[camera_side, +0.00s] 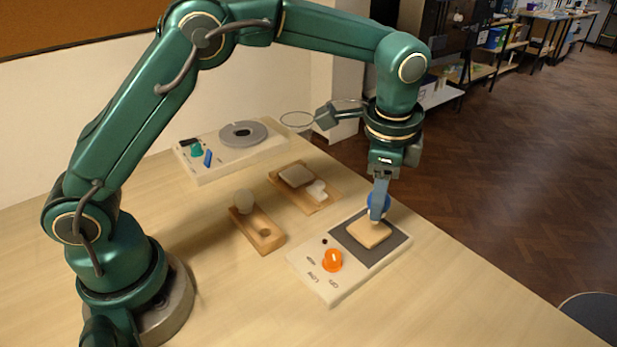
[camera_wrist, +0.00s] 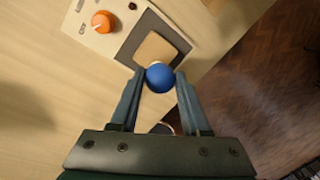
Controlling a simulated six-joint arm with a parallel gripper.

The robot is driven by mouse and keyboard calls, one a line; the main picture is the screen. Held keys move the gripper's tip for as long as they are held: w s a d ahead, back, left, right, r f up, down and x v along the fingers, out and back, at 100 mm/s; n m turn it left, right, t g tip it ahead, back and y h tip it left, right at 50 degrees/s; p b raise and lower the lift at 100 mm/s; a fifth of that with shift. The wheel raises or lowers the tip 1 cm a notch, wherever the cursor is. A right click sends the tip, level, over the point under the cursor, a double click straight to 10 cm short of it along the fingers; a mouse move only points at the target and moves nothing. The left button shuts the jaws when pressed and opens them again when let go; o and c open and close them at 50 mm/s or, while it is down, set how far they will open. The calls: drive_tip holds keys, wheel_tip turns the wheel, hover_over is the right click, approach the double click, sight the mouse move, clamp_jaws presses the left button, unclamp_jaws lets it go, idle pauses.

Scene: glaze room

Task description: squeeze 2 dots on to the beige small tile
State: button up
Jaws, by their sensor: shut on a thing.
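My gripper (camera_side: 379,207) is shut on a blue bulb (camera_side: 374,199), which also shows between the two fingers in the wrist view (camera_wrist: 160,78). A pale piece shows just beyond the bulb in the wrist view; its tip is mostly hidden. The beige small tile (camera_side: 368,236) lies flat on the dark pad (camera_side: 393,243) of a white device. My gripper and the bulb are above the tile's far edge in the side view. I cannot tell whether the tip touches the tile. The tile (camera_wrist: 155,48) looks plain, with no dots visible on its uncovered part.
The white device (camera_side: 318,283) has an orange knob (camera_side: 332,261). A wooden holder (camera_side: 268,243) with a pale bulb (camera_side: 245,201) stands to its left. Behind are a wooden tray (camera_side: 319,204) with pale pieces and another device with a grey disc (camera_side: 257,131). The front table is clear.

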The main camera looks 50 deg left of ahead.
drive_tip(key=shift+f, duration=0.5)
idle(0.6)
clamp_jaws()
idle(0.3)
drive_tip(key=shift+o, duration=0.9)
unclamp_jaws()
drive_tip(key=shift+c, duration=0.9)
drive_tip(key=shift+a, duration=0.1)
